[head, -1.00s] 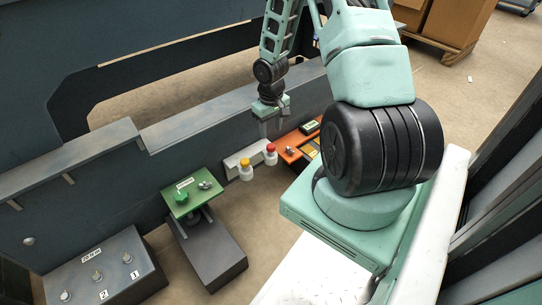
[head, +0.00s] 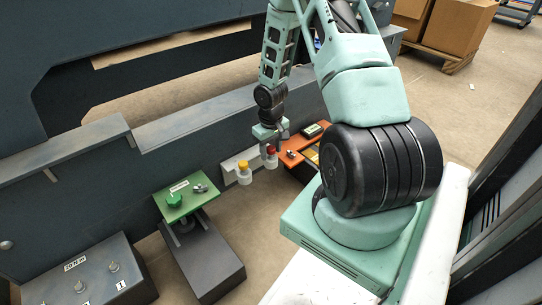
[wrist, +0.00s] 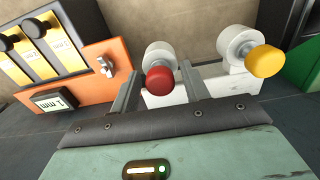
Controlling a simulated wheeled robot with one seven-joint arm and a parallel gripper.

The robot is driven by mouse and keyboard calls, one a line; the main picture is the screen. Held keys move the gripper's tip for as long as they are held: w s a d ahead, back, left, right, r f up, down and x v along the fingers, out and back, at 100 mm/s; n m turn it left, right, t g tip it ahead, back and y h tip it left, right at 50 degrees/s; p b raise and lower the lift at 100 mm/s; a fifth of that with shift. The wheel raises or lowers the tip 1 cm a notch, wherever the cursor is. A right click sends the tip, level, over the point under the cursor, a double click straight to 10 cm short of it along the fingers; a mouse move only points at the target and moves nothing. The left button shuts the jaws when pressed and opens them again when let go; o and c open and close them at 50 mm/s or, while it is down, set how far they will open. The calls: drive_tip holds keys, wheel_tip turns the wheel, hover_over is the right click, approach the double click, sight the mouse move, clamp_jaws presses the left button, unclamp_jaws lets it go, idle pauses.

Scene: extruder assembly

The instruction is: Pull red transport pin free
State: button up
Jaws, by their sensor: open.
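The red transport pin has a round red knob (wrist: 160,80) on a white cylindrical collar (wrist: 160,55), set on a white block (wrist: 182,92). In the head view the red knob (head: 271,150) shows just under my gripper (head: 270,142). In the wrist view my gripper (wrist: 163,84) is open, with one finger on each side of the red knob. I cannot tell whether either finger touches it. The collar is partly hidden behind the knob.
A yellow-knobbed pin (wrist: 266,61) stands close to the right on the same block. An orange panel (wrist: 75,75) with yellow strips and a small display lies to the left. A green plate (head: 186,200) on a dark stand and a grey box (head: 85,275) are at the lower left.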

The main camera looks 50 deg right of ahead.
drive_tip(key=c, duration=0.9)
drive_tip(key=shift+r+p, duration=0.3)
drive_tip(key=shift+p, duration=0.1)
drive_tip(key=shift+c, duration=0.2)
wheel_tip(320, 180, up, 7)
drive_tip(key=p, duration=0.7)
drive_tip(key=shift+f, duration=0.1)
